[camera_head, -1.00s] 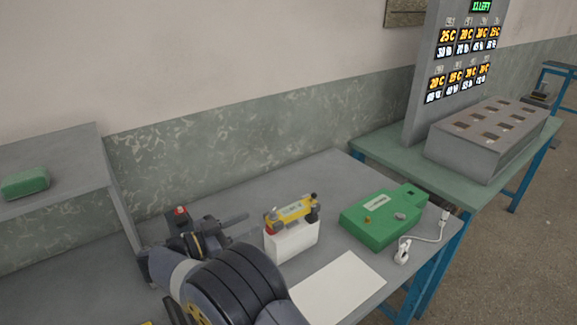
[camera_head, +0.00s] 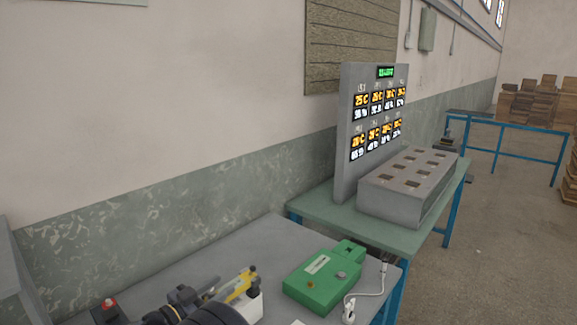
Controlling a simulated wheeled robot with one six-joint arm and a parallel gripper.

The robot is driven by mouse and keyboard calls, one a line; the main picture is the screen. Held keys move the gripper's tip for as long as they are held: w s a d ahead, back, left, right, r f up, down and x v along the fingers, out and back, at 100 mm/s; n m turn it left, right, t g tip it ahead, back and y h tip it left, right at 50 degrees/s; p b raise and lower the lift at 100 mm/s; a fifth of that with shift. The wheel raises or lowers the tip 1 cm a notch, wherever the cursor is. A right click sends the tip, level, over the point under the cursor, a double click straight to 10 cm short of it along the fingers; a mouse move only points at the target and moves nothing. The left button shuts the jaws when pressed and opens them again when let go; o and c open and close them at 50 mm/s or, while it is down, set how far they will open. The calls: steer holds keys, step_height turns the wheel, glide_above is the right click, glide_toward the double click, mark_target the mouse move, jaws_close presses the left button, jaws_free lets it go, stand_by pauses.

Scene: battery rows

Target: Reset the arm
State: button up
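My arm shows as dark rounded links at the bottom left of the head view. My gripper (camera_head: 207,286) is partly in view just left of a yellow-topped white block (camera_head: 246,300) on the grey table. Most of the gripper is hidden by my arm or cut off, so I cannot tell whether it is open or shut. I also cannot tell whether it touches the block.
A green box (camera_head: 318,287) with a white cable and plug (camera_head: 349,311) is on the grey table (camera_head: 235,250). Behind it, a green-topped bench (camera_head: 320,208) bears a slotted grey block (camera_head: 390,205) and a display panel (camera_head: 347,130). Open floor lies right.

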stand_by(0.3)
steer(key=b+v, duration=0.2)
steer(key=v, duration=0.9)
steer(key=p+x, duration=0.2)
steer(key=x, duration=0.8)
steer(key=shift+w+d+r, duration=0.1)
steer(key=shift+w+d, duration=0.25)
steer(key=shift+w, duration=0.05)
steer(key=shift+n+t+y, duration=0.6)
steer(key=shift+y, duration=0.2)
steer(key=n+t+y, duration=0.1)
steer(key=y, duration=0.1)
steer(key=n+y+b, duration=0.1)
steer(key=y, duration=0.1)
steer(key=n+t+y+b, duration=0.1)
steer(key=n+y, duration=0.1)
steer(key=shift+w+a+t, duration=0.15)
steer(key=shift+a+t, duration=0.15)
steer(key=shift+a+n+y+b, duration=0.2)
steer(key=shift+n+y+b, duration=0.65)
steer(key=shift+n+y, duration=0.95)
steer(key=shift+a+n+y+b, duration=0.25)
steer(key=shift+n+y+b, duration=0.75)
steer(key=shift+y, duration=1.5)
steer(key=v, duration=1)
steer(key=shift+s+d+b, duration=0.15)
steer(key=shift+s+b, duration=0.15)
